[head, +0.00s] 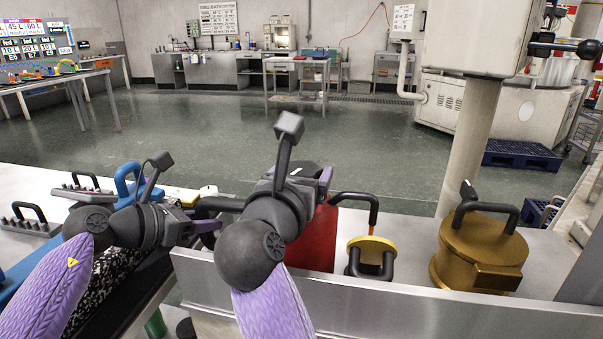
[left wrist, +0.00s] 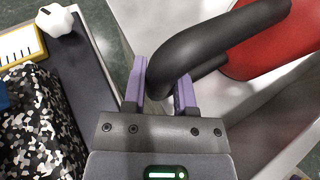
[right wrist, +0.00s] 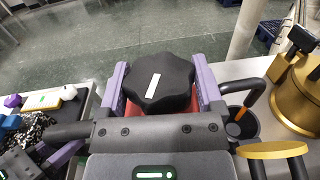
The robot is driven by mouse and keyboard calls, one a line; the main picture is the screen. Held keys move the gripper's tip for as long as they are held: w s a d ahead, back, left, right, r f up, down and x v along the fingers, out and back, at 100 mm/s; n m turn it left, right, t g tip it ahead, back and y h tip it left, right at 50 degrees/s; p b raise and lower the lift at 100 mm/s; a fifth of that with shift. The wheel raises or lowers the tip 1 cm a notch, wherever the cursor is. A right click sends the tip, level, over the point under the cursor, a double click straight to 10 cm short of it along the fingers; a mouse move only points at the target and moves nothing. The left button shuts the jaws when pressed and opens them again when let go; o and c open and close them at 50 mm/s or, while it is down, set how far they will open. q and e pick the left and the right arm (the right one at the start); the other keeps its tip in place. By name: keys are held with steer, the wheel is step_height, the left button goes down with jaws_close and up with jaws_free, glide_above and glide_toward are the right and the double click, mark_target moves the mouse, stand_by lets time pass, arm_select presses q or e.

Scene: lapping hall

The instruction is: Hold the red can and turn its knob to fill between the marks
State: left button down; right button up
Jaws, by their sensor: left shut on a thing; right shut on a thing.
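The red can (head: 318,240) stands behind the metal ledge, partly hidden by my right arm; its red side also shows in the left wrist view (left wrist: 262,45). My left gripper (left wrist: 160,88) is shut on the can's thick black handle (left wrist: 215,38), left of the can. My right gripper (right wrist: 160,85) is above the can, its fingers on both sides of the black lobed knob (right wrist: 158,78) and shut on it. The knob has a white stripe on top. The fill marks and the level are not visible.
A gold lidded pot (head: 478,255) and a yellow-topped item (head: 372,244) with black handles stand right of the can. Left are a speckled black-and-white item (left wrist: 42,130) and a yellow piece with tick marks (left wrist: 18,45). The metal ledge (head: 400,310) runs along the front.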

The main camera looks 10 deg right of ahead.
steer(key=shift+m+g+h, duration=0.6)
steer(key=shift+m+h, duration=0.2)
steer(key=shift+h, duration=0.3)
steer(key=o, duration=1)
steer(key=v, duration=1.2)
steer(key=shift+a, duration=0.25)
steer(key=shift+w, duration=0.1)
